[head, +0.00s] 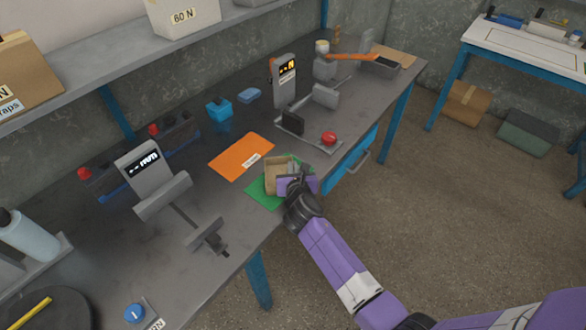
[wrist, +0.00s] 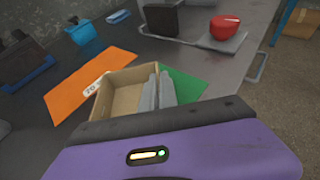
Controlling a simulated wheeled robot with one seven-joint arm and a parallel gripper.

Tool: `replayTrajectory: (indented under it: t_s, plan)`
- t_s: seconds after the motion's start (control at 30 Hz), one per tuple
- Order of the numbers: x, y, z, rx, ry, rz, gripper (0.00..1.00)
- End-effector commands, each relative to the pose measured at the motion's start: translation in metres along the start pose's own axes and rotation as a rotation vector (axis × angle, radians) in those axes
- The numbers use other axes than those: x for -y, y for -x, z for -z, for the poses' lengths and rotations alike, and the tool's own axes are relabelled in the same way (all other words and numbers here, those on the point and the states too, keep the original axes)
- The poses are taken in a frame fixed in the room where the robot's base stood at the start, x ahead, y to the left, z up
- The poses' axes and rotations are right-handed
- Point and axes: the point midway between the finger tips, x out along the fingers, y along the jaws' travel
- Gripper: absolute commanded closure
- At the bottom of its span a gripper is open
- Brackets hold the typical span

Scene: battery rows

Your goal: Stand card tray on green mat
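The card tray (head: 274,168), a small open brown box, is over the green mat (head: 260,196) near the bench's front edge, upright. It also shows in the wrist view (wrist: 118,84), with the mat (wrist: 188,84) visible to its right. My gripper (wrist: 158,88) is at the tray's right wall, one grey finger inside and one outside, close together and shut on that wall. Whether the tray's base touches the mat or hangs just above it I cannot tell. In the head view my gripper hides part of the tray and mat.
An orange mat (head: 240,158) with a label lies just left of the tray. A grey stand with a display (head: 285,82) and a red knob (head: 329,138) is behind right. Another display device (head: 143,163) stands left. Blue pieces (head: 219,110) lie farther back.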

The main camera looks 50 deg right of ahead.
Motion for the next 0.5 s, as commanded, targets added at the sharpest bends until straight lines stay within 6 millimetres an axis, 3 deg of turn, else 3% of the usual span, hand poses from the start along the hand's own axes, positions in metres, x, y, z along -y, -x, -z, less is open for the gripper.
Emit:
replayTrajectory:
  t_s: [0.3, 0.43, 0.5]
  plan:
    - [0.0000, -0.0011, 0.0023, 0.000, 0.000, 0.000, 1.00]
    - [0.0000, -0.0008, 0.0017, 0.000, 0.000, 0.000, 0.75]
    - [0.0000, -0.0008, 0.0017, 0.000, 0.000, 0.000, 0.75]
